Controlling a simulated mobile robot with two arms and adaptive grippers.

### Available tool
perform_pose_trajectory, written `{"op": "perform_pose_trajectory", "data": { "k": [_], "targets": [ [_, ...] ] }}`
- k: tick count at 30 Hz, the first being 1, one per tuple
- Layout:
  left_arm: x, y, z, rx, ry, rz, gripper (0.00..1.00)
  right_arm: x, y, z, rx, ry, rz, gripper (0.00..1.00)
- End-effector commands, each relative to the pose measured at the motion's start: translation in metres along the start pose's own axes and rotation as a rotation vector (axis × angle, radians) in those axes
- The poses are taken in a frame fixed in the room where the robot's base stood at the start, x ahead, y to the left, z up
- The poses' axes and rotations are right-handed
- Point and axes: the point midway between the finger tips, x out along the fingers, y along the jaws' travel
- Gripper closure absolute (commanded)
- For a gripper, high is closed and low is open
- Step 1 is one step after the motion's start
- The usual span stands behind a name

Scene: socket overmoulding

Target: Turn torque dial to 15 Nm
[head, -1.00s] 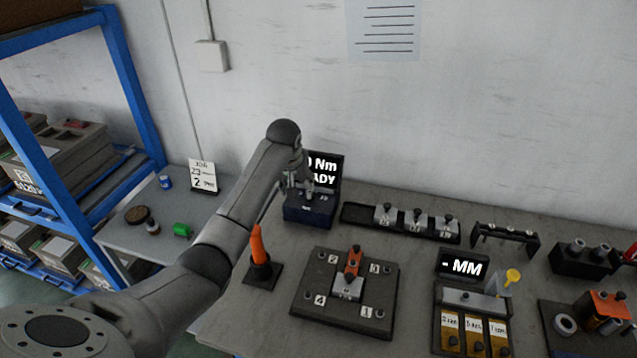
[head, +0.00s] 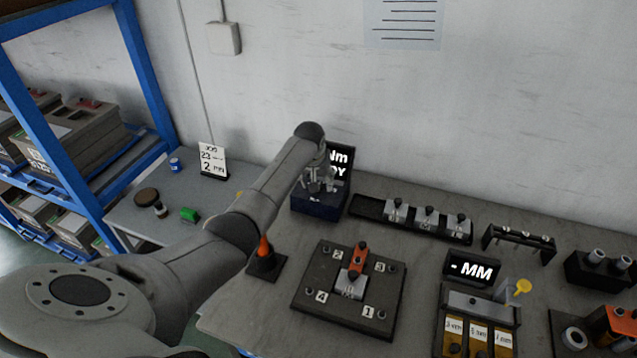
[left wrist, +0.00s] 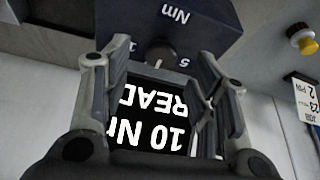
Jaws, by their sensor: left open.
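The torque tester is a dark blue box (head: 318,206) with a black display (head: 341,162) behind it, partly hidden by my left arm in the head view. In the left wrist view, upside down, the display (left wrist: 150,115) reads 10 Nm and READ, with the rest cut off. The box (left wrist: 170,20) bears a Nm label and scale numbers, with 5 readable. The small dark dial (left wrist: 160,54) sits between the fingertips of my left gripper (left wrist: 160,66). The gripper (head: 318,184) is open, one finger on each side of the dial; contact cannot be told.
A dark fixture plate (head: 315,290) lies further forward.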

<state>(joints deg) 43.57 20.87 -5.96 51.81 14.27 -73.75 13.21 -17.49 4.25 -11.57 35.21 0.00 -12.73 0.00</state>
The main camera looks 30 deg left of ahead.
Motion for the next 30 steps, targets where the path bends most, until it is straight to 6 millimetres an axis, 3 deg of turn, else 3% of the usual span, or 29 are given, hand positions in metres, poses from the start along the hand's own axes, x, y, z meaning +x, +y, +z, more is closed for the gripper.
{"op": "perform_pose_trajectory", "data": {
  "k": [6, 23, 30],
  "targets": [
    [0.02, 0.0, 0.0, 0.0, 0.0, 0.0, 0.47, 0.002, 0.004, -0.018, -0.001, 0.029, 0.005, 0.6],
    [0.031, 0.0, 0.0, 0.001, 0.001, -0.001, 0.47, 0.003, 0.007, -0.004, -0.001, 0.007, 0.009, 0.6],
    [0.031, 0.0, 0.0, 0.0, 0.001, -0.001, 0.76, 0.003, 0.007, -0.004, 0.0, 0.008, 0.009, 0.6]
  ]
}}
